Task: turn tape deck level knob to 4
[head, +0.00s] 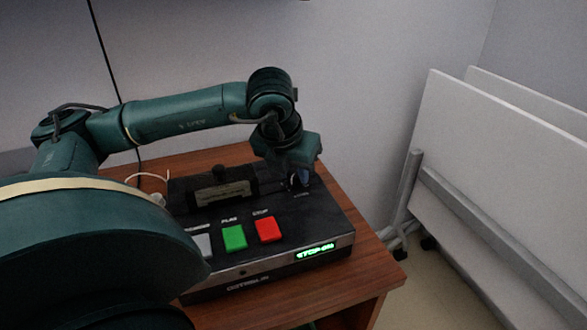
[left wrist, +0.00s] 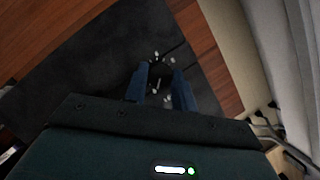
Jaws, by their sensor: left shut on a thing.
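The tape deck (head: 330,220) is a black box on a wooden table, with a grey, a green and a red key and a lit green display. Its level knob (left wrist: 160,72) shows in the left wrist view as a small dark round knob ringed by white marks. My left gripper (head: 298,182) points down over the deck's back right corner. In the left wrist view its two blue fingers (left wrist: 161,78) are shut on the knob, one on each side. The gripper mostly hides the knob in the head view, and I cannot read its setting. My right gripper is not in view.
The wooden table (head: 362,285) has a narrow bare strip right of the deck. A cassette bay (head: 222,192) rises left of my gripper. The green key (head: 234,237) and red key (head: 268,230) are in front. White folded panels (head: 500,190) lean at the right.

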